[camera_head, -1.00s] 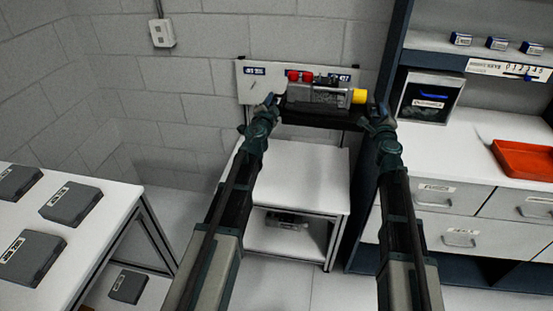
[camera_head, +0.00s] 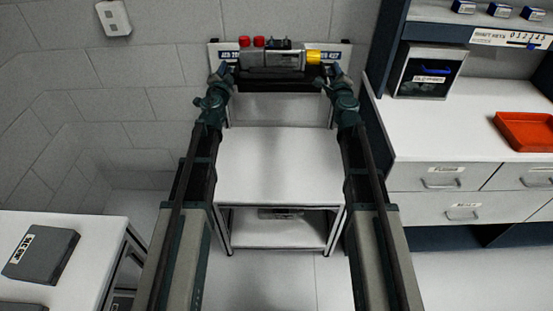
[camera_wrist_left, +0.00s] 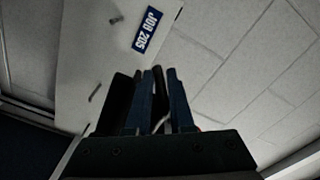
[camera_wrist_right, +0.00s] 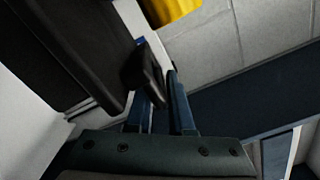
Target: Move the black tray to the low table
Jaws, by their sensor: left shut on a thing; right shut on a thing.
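The black tray (camera_head: 280,85) is held up between my two grippers, above and behind the low table's top in the head view. A grey servo unit with red caps and a yellow end (camera_head: 278,60) rides on it. My left gripper (camera_head: 226,76) is shut on the tray's left side; its fingers (camera_wrist_left: 158,85) close on a black part in the left wrist view. My right gripper (camera_head: 326,80) is shut on the right side, its fingers (camera_wrist_right: 165,90) around a black handle. The low white table (camera_head: 280,165) stands below with a bare top.
A white board with blue labels (camera_head: 215,50) stands behind the tray. A shelf unit with drawers (camera_head: 450,180) and a red bin (camera_head: 528,132) is close on the right. A white table with grey boxes (camera_head: 45,250) is at left. A dark item (camera_head: 280,213) lies on the lower shelf.

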